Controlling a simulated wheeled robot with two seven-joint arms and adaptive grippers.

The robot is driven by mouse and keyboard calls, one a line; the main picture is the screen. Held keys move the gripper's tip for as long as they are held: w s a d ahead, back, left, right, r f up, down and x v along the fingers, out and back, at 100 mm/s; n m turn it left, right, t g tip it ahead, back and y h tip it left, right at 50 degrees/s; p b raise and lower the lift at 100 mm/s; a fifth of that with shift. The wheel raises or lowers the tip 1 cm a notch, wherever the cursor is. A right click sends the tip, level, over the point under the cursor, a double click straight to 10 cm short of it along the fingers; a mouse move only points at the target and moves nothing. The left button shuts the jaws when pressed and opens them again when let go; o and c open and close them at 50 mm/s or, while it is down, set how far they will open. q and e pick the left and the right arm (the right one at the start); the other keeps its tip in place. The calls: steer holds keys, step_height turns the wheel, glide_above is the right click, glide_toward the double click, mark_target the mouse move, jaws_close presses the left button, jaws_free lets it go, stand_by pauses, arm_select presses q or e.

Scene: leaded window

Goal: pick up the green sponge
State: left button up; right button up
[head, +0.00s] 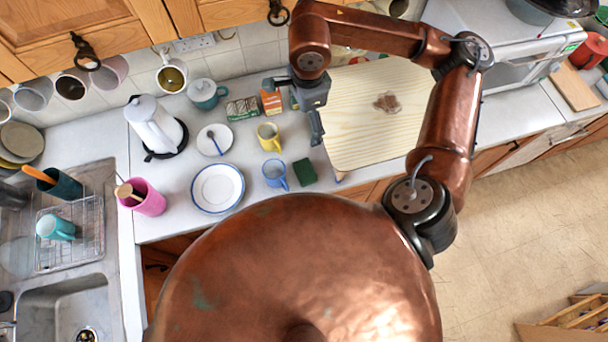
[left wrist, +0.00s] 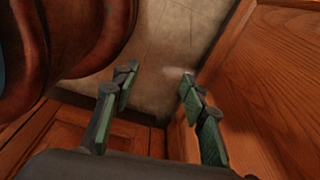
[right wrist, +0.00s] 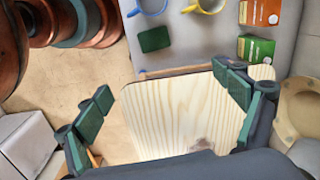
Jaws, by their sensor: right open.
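The green sponge (head: 304,172) lies on the white counter near its front edge, right of the blue mug and left of the wooden board. In the right wrist view the sponge (right wrist: 155,39) is beyond the fingers, near the top centre. My right gripper (head: 316,130) is above the counter at the board's left edge, behind the sponge and apart from it. In the right wrist view its fingers (right wrist: 168,98) are spread with nothing between them. My left gripper (left wrist: 157,90) shows only in its wrist view, open and empty, low among wooden cabinet fronts.
The blue mug (head: 274,173) and yellow mug (head: 269,137) stand left of the sponge. Small boxes (head: 271,103) stand near the wall. The striped wooden board (head: 375,140) lies to the right. A white plate (head: 217,188) and pink cup (head: 149,199) are further left.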

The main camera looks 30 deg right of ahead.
steer(key=b, duration=0.8)
glide_above(306, 170)
step_height(306, 170, down, 11)
steer(key=shift+g, duration=0.3)
steer(key=f+b, duration=0.8)
steer(key=f, duration=0.1)
steer(key=w+f+b, duration=0.1)
steer(key=f+b, duration=0.3)
steer(key=shift+a+f, duration=0.15)
steer(key=shift+a, duration=0.05)
steer(key=f, duration=0.4)
steer(key=s+f, duration=0.1)
steer(key=f, duration=0.1)
steer(key=shift+d+f+b, duration=0.15)
steer(key=shift+f+b, duration=0.15)
steer(key=shift+f, duration=0.55)
steer(key=shift+c, duration=0.3)
steer(key=c, duration=0.7)
